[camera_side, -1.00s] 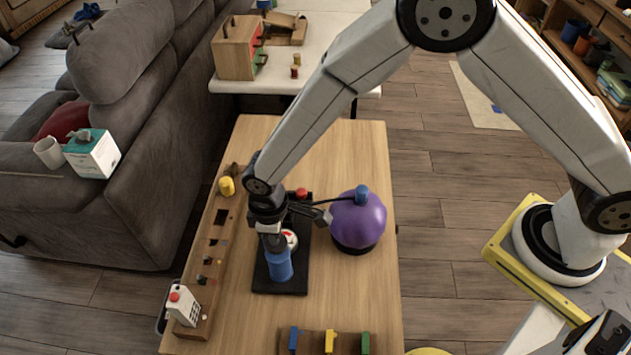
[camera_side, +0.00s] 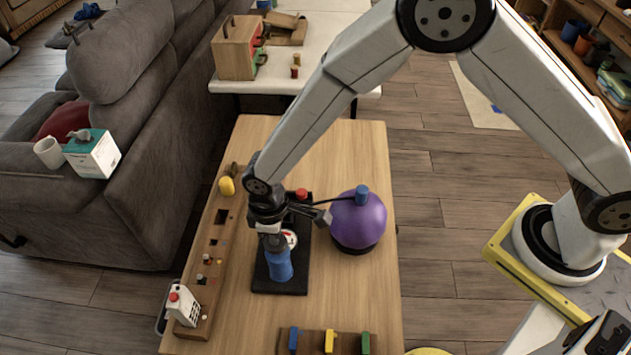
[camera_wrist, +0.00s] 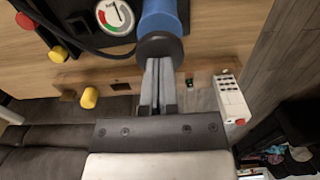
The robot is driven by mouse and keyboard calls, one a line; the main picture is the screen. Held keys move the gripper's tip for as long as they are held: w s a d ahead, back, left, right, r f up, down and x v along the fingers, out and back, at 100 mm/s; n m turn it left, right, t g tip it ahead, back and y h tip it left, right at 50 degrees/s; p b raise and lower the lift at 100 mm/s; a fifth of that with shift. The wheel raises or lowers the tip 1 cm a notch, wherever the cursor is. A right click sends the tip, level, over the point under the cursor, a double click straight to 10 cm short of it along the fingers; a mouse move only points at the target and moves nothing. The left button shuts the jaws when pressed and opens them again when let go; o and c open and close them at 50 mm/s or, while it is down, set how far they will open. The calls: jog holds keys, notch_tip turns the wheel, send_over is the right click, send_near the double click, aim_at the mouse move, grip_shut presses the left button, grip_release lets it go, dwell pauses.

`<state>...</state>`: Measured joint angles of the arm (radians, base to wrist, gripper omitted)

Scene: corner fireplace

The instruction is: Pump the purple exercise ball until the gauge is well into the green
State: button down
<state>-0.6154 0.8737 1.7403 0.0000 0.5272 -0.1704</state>
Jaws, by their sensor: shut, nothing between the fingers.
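The purple exercise ball (camera_side: 358,222) sits on the right side of the wooden table in a dark base, with a blue cap on top. The pump's blue cylinder (camera_side: 279,265) stands upright on a black base plate (camera_side: 300,284); its dark top end (camera_wrist: 160,48) shows in the wrist view. The round gauge (camera_wrist: 116,16) beside it has a white face with a green section; the needle reading is unclear. My gripper (camera_wrist: 157,63) is shut and empty. It points down over the pump, its fingertips at the dark top; I cannot tell whether they touch.
A red knob (camera_side: 301,193) and a dark hose lie behind the pump. A wooden strip (camera_side: 216,262) with a yellow knob and a white keypad box (camera_side: 184,306) lines the left edge. A rack with colored pegs (camera_side: 329,342) is at the front. Bare table lies right of the pump.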

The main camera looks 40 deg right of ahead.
jog(key=shift+r, duration=2.6)
jog(key=shift+f, duration=0.15)
jog(key=shift+f, duration=3.4)
jog(key=shift+r, duration=3.55)
jog(key=shift+f, duration=0.15)
